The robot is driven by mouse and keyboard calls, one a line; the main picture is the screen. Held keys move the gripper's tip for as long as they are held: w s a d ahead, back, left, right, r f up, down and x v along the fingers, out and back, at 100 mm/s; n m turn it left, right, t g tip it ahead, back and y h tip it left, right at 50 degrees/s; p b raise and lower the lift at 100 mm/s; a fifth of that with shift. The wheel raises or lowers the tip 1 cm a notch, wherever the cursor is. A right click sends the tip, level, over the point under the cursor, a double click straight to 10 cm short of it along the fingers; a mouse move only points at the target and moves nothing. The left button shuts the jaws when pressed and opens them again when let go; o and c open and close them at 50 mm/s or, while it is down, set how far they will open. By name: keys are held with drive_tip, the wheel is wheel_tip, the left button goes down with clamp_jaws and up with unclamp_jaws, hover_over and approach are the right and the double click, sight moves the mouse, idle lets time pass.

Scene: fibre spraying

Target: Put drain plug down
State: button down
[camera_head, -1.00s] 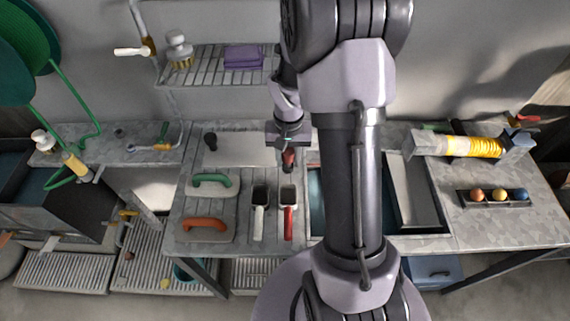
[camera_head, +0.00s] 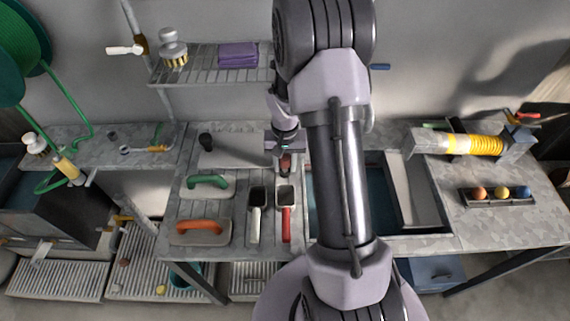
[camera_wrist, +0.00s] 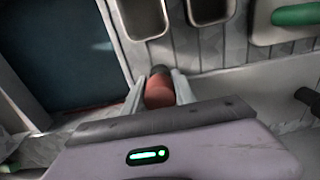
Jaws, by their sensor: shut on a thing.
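The drain plug (camera_wrist: 159,93) is a reddish-brown piece with a dark end. My gripper (camera_wrist: 157,90) is shut on it, one pale finger on each side in the wrist view. In the head view my gripper (camera_head: 286,165) and the plug (camera_head: 286,162) are over the worktop just behind the two scoops, left of the sink basin (camera_head: 376,215). Whether the plug touches the worktop cannot be told.
A black scoop with a white handle (camera_head: 254,225) and a scoop with a red handle (camera_head: 286,224) lie close in front. A green-handled float (camera_head: 208,182) and an orange-handled float (camera_head: 199,225) lie left. The basin is to the right.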

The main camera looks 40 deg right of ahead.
drive_tip(key=c, duration=1)
unclamp_jaws()
drive_tip(key=shift+f, duration=0.15)
wheel_tip(320, 180, up, 12)
drive_tip(key=p, duration=0.4)
drive_tip(key=shift+r, duration=0.25)
drive_tip(key=s+a+r+t, duration=0.2)
drive_tip(key=a+r, duration=0.5)
drive_tip(key=r, duration=0.4)
drive_tip(key=s+a+r+n+t+y, duration=0.1)
drive_tip(key=s+a+r+t, duration=0.1)
drive_tip(key=s+a+r, duration=0.2)
drive_tip(key=s+a+r+n+t+y, duration=0.1)
drive_tip(key=s+a+r, duration=0.4)
drive_tip(key=s+a, duration=0.5)
drive_tip(key=shift+s+a+t, duration=0.15)
drive_tip(key=shift+s+t, duration=0.25)
drive_tip(key=shift+s, duration=0.15)
